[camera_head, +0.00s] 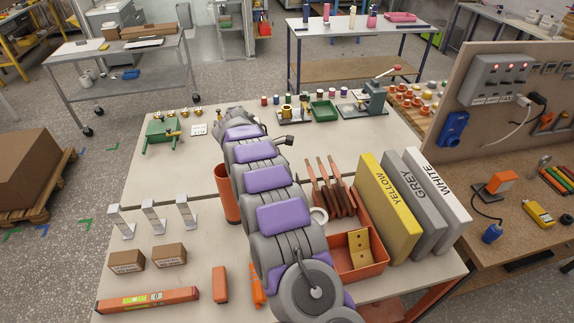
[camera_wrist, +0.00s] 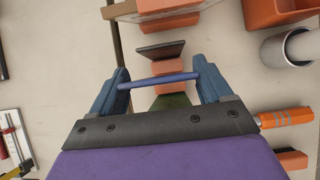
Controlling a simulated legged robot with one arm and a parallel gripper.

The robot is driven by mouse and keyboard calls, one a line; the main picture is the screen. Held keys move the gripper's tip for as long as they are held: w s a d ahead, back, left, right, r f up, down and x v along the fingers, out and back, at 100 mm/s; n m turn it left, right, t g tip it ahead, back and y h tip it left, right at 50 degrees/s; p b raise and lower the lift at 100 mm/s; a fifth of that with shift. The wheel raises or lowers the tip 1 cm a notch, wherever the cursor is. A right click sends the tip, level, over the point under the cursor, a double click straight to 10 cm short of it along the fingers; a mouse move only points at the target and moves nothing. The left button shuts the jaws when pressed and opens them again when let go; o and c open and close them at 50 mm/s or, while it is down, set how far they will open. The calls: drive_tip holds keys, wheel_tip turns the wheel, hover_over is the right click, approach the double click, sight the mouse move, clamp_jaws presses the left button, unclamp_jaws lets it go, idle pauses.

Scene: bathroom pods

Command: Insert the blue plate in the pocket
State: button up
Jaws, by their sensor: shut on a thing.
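My gripper (camera_wrist: 159,78) has two blue fingers and is shut on the blue plate (camera_wrist: 157,81). The plate shows in the wrist view as a thin blue-violet bar, nearly edge-on, spanning between the fingertips. Beyond it lie a dark flat piece (camera_wrist: 160,50), orange blocks (camera_wrist: 168,22) and a dark green part (camera_wrist: 172,101), partly hidden by the plate and gripper. I cannot tell which of these forms the pocket, or whether the plate touches anything. In the head view my arm crosses the bench; the plate cannot be made out there.
Yellow (camera_head: 388,208), grey (camera_head: 412,200) and white (camera_head: 438,200) upright panels stand at the right of the bench (camera_head: 188,252). An orange bin (camera_head: 362,268) is before them. A grey cylinder (camera_wrist: 285,48) and orange-handled tool (camera_wrist: 286,117) lie right in the wrist view.

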wheel_tip(320, 180, down, 6)
drive_tip(key=shift+r+p, duration=0.25)
drive_tip(key=shift+p, duration=0.5)
idle(0.5)
drive_tip(key=shift+a, duration=0.25)
drive_tip(key=o, duration=0.9)
drive_tip(key=shift+o, duration=1)
drive_tip(key=shift+d, duration=0.1)
